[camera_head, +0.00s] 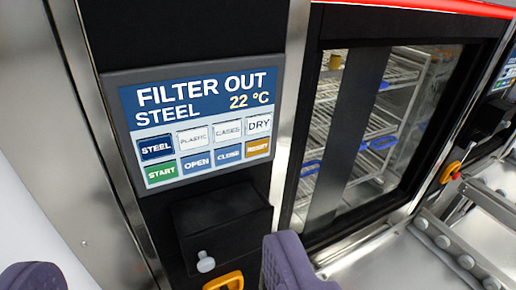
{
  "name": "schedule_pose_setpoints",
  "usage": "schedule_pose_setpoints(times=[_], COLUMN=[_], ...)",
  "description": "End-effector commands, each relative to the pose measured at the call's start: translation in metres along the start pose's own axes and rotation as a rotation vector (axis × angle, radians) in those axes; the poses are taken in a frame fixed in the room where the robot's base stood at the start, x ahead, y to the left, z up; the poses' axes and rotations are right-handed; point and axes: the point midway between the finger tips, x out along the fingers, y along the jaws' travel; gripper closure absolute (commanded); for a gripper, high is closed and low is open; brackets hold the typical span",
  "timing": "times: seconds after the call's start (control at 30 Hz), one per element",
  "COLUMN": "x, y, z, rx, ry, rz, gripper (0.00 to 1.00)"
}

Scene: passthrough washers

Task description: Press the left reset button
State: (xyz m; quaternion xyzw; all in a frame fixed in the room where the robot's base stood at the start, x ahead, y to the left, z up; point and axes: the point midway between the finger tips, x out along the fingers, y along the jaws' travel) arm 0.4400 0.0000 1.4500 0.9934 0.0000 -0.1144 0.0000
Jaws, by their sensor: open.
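The left control panel (195,122) faces me in the upper left, reading "FILTER OUT", "STEEL" and "22 °C". Its orange button (258,147) is at the right end of the lower row; its small label is blurred but looks like RESET. START, OPEN and CLOSE buttons share that row. My gripper (158,256) is open, with two purple fingers at the bottom edge, wide apart and empty. The fingers appear lower in the picture than the panel and do not cover the orange button. Most of the left finger is cut off.
A black box (222,232) with a grey knob juts out below the panel, and an orange handle (224,281) sits lower. Right is a washer glass door (375,130) showing racks inside. A second panel (506,75) is at the right edge, above a steel roller shelf (480,225).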

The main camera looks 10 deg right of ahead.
Motion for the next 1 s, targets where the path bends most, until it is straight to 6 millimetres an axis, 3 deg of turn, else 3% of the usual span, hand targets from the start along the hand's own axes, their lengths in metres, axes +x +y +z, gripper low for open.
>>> schedule_pose_setpoints(times=[0.17,0.4,0.5,1.0], x=[0.0,0.0,0.0,0.0], y=[0.0,0.0,0.0,0.0], z=[0.0002,0.0002,0.0001,0.0001], rx=[0.0,0.0,0.0,0.0], ry=[0.0,0.0,0.0,0.0], rz=[0.0,0.0,0.0,0.0], gripper=[0.26,0.81,1.0,1.0])
